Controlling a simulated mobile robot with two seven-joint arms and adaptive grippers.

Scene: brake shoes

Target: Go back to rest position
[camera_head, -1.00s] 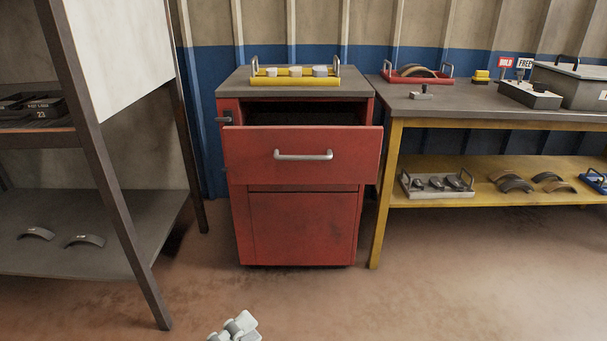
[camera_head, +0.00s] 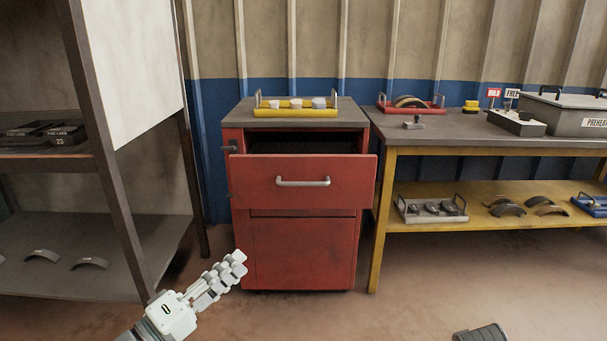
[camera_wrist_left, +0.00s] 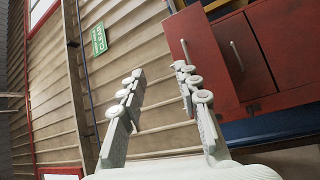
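My left gripper (camera_head: 228,272) comes in from the lower left in the head view, in front of the lower left of the red cabinet (camera_head: 300,252). In the left wrist view its two fingers (camera_wrist_left: 159,74) stand apart with nothing between them. The cabinet's top drawer (camera_head: 340,185) is pulled partly open, and the gripper is clear of its handle (camera_head: 303,182).
A yellow tray (camera_head: 296,113) stands on the cabinet. A dark shelf rack (camera_head: 130,235) is at the left. At the right, a workbench (camera_head: 455,133) carries a red tray (camera_head: 435,106) and a grey box (camera_head: 560,117). Open floor (camera_head: 400,315) lies in front.

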